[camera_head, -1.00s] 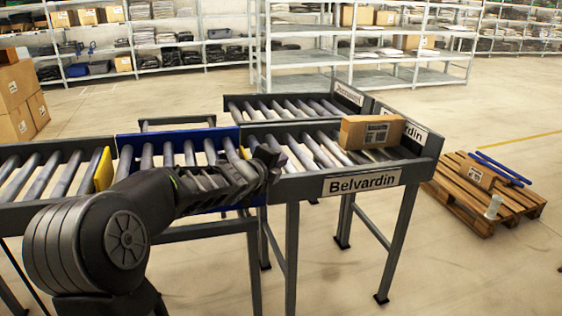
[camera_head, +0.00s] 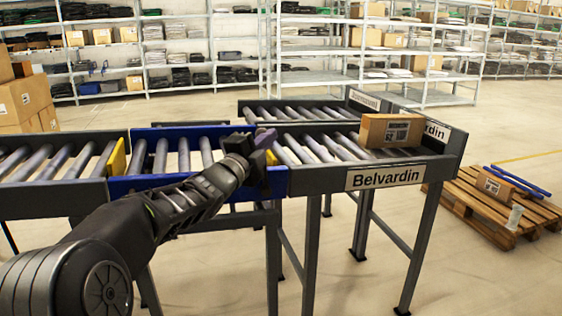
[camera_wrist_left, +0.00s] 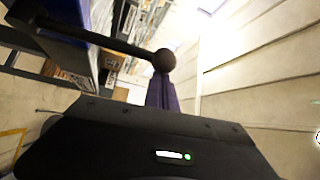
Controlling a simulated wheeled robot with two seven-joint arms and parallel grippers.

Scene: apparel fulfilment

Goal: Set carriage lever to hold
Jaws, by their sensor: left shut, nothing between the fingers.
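The blue roller carriage (camera_head: 150,184) sits between the grey conveyor sections in the head view, with a yellow plate at each end. The lever shows in the left wrist view as a dark rod with a round ball knob (camera_wrist_left: 164,60). In the head view I cannot pick it out from my gripper and wrist. My left gripper (camera_head: 264,139) is shut and empty at the carriage's near right end. In the wrist view its purple fingers (camera_wrist_left: 161,95) point at the knob and lie right by it; I cannot tell whether they touch. My right gripper is not in view.
A cardboard box (camera_head: 391,130) lies on the right conveyor, above the Belvardin sign (camera_head: 385,177). A wooden pallet (camera_head: 478,203) stands on the floor at right. Stacked boxes (camera_head: 28,103) are at far left, shelves behind. The floor in front of the conveyor is clear.

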